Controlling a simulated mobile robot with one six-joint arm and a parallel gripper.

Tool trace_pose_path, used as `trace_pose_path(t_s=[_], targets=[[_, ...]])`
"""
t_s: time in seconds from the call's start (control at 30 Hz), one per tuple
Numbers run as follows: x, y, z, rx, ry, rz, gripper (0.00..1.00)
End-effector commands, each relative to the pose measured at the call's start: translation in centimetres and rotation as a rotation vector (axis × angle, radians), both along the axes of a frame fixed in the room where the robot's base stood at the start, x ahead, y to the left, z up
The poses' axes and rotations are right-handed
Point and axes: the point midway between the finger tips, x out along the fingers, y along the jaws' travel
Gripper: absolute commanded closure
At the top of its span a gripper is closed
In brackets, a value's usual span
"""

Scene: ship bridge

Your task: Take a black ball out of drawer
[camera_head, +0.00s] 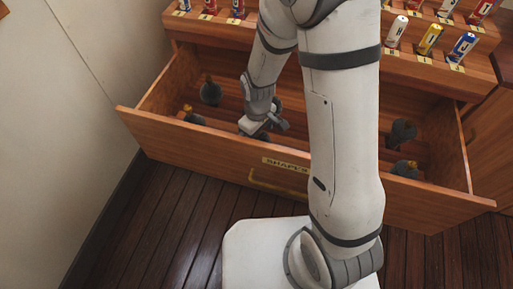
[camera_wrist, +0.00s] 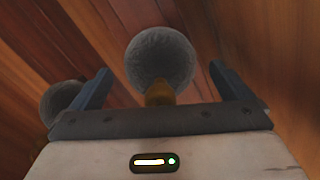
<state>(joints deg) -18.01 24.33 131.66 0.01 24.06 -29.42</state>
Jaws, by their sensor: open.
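The wooden drawer (camera_head: 215,152), labelled "SHAPES", is pulled open. In the wrist view a dark grey, rough ball (camera_wrist: 160,60) on a brass-coloured base lies between the two fingers of my gripper (camera_wrist: 160,68). The fingers stand apart on either side of it; I cannot tell whether they touch it. A second dark ball (camera_wrist: 63,98) is partly hidden behind the left finger. In the head view my gripper (camera_head: 264,127) reaches down inside the drawer, and my arm hides part of the drawer's middle.
Other dark pieces with brass-coloured parts lie in the drawer: two at left (camera_head: 210,93) (camera_head: 192,116) and two at right (camera_head: 403,131) (camera_head: 405,169). Small coloured cans (camera_head: 430,39) stand on the shelf behind. The drawer front has a brass handle (camera_head: 275,187). A wall (camera_head: 75,110) is close at left.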

Motion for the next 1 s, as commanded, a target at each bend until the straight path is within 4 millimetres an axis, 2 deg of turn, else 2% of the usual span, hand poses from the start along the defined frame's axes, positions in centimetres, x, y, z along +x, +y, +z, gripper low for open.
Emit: trace_pose_path(t_s=[0.07, 0.27, 1.0], targets=[[-0.02, 0.01, -0.73, 0.0, 0.0, 0.0, 0.01], [0.0, 0.03, -0.63, 0.0, -0.001, 0.0, 0.01], [-0.02, 0.08, -0.61, 0.0, -0.001, 0.002, 0.62]])
